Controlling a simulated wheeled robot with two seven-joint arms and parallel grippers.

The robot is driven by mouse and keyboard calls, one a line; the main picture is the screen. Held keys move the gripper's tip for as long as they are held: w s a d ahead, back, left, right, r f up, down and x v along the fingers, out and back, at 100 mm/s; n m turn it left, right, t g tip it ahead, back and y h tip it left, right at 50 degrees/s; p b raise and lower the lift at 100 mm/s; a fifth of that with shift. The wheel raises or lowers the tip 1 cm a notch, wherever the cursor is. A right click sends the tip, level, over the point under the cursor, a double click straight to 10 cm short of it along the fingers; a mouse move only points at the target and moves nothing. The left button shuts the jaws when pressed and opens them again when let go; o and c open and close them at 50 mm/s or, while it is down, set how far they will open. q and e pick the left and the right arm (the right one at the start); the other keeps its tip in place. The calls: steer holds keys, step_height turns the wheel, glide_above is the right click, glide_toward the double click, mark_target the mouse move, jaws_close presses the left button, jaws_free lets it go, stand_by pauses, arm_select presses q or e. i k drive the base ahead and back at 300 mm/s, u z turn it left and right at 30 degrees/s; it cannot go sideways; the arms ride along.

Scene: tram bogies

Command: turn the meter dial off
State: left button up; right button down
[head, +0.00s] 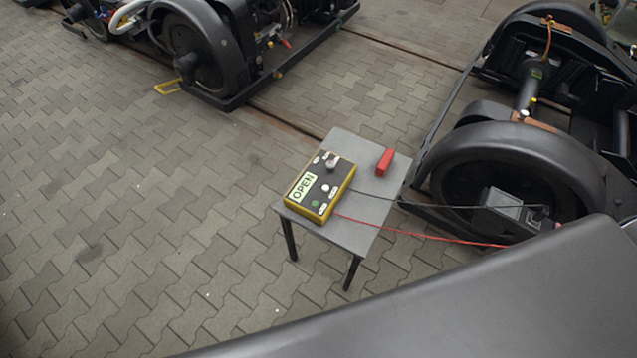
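A yellow and black meter (318,187) lies on a small grey table (365,205) in the head view. Its display reads "OPEN" (301,188). A grey dial (332,161) sits at the meter's upper end; its exact pointer position is too small to read. A black lead (420,206) and a red lead (420,232) run from the meter to the right, toward a bogie. Neither of my grippers is in view.
A red block (385,162) lies on the table right of the meter. A bogie with a large wheel (520,165) stands close on the right, another bogie (215,50) at the back left. A dark smooth surface covers the bottom right. Paving left of the table is clear.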

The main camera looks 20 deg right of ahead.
mark_target(329, 165)
steer(key=k, duration=0.45)
steer(key=z, duration=0.45)
steer(key=i, duration=0.9)
steer(key=z, duration=0.95)
